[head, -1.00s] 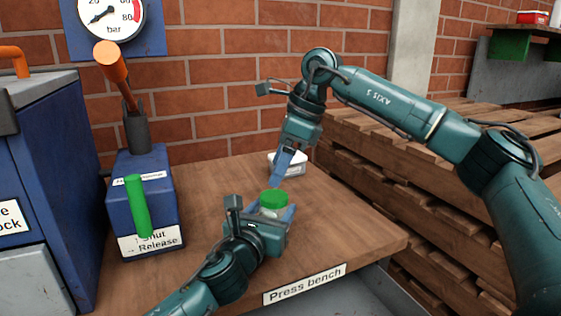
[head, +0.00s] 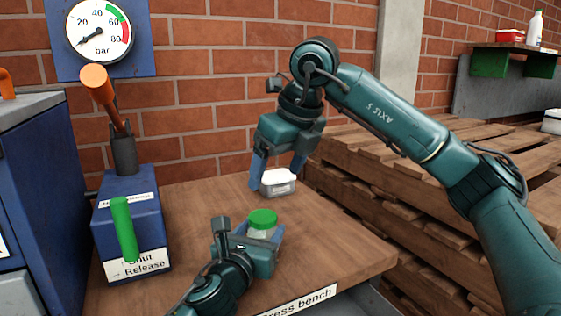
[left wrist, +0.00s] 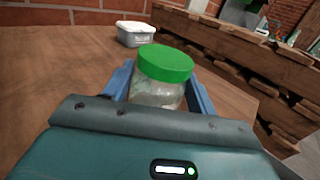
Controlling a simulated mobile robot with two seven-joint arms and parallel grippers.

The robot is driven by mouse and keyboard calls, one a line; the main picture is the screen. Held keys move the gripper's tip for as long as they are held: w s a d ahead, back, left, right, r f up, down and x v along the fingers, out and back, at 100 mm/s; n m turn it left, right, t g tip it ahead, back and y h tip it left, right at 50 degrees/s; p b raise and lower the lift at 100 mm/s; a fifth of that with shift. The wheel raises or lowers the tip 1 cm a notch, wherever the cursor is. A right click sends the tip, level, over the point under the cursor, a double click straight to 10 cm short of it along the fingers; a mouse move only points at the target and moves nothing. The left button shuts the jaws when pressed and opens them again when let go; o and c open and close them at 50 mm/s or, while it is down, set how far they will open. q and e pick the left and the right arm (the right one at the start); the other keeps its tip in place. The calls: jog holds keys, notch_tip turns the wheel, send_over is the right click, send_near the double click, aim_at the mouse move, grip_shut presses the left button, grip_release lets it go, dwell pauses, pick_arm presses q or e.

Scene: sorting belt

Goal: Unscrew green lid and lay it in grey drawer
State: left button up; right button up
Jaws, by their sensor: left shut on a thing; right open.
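A clear jar (head: 262,234) with a green lid (head: 263,217) stands upright on the press bench (head: 330,250). My left gripper (left wrist: 158,98) is shut on the jar's body, a blue finger on each side below the lid. The green lid (left wrist: 165,63) sits on the jar in the left wrist view. My right gripper (head: 277,170) is open and empty, pointing down behind the jar and apart from the lid. Its fingers appear in front of and beside a small white-grey box (head: 280,184). I cannot identify a grey drawer for certain.
A blue press unit with a green lever (head: 124,230) and an orange-topped lever (head: 100,86) stands at the left. A blue cabinet (head: 40,190) is further left. Stacked wooden pallets (head: 400,220) stand right of the bench. A brick wall closes the back.

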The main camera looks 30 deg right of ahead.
aim_at(263, 215)
jog(key=x, duration=1)
jog(key=shift+w+f, duration=0.15)
jog(key=shift+f, duration=0.1)
jog(key=shift+d, duration=0.1)
jog(key=c, duration=1.4)
